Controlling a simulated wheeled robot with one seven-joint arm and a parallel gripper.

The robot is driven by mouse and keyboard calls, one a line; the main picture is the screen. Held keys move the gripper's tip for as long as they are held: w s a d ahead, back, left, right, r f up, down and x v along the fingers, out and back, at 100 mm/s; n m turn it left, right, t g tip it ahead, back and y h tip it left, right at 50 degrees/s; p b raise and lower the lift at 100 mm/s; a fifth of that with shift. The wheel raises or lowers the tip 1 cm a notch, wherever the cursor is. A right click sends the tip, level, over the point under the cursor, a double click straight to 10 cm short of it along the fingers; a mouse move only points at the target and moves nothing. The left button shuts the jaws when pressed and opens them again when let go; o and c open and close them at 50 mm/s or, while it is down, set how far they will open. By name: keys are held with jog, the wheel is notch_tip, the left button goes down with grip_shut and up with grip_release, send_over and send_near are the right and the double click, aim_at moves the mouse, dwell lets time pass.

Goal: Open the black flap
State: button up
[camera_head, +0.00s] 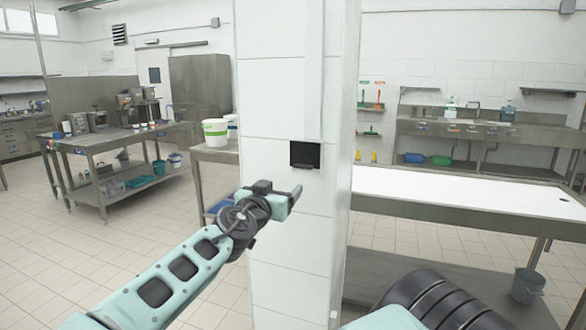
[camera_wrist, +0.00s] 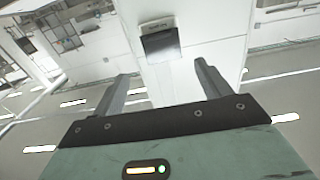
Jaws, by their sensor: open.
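The black flap (camera_head: 305,155) is a small dark rectangle on the front face of the white tiled pillar (camera_head: 282,215). In the wrist view the flap (camera_wrist: 161,46) sits on the pillar just beyond my fingertips, near the top middle, under a lighter strip. It looks closed, though I cannot be sure. My gripper (camera_head: 282,191) is below and a little left of the flap in the head view, apart from it. In the wrist view my gripper (camera_wrist: 161,70) has its two fingers spread wide with nothing between them.
A long white-topped table (camera_head: 455,196) stands right of the pillar. A steel table with a white bucket (camera_head: 215,132) stands behind it on the left. A steel workbench (camera_head: 100,140) is farther left. The tiled floor at left is clear.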

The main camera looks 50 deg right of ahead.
aim_at(302, 166)
jog(key=p+x, duration=0.4)
jog(key=x, duration=1.1)
jog(key=shift+d+p, duration=0.15)
jog(key=shift+p, duration=0.2)
jog(key=shift+w+d, duration=0.15)
jog(key=shift+d, duration=0.35)
jog(key=c, duration=1.4)
jog(key=shift+r+p, duration=0.1)
jog(key=shift+p, duration=0.2)
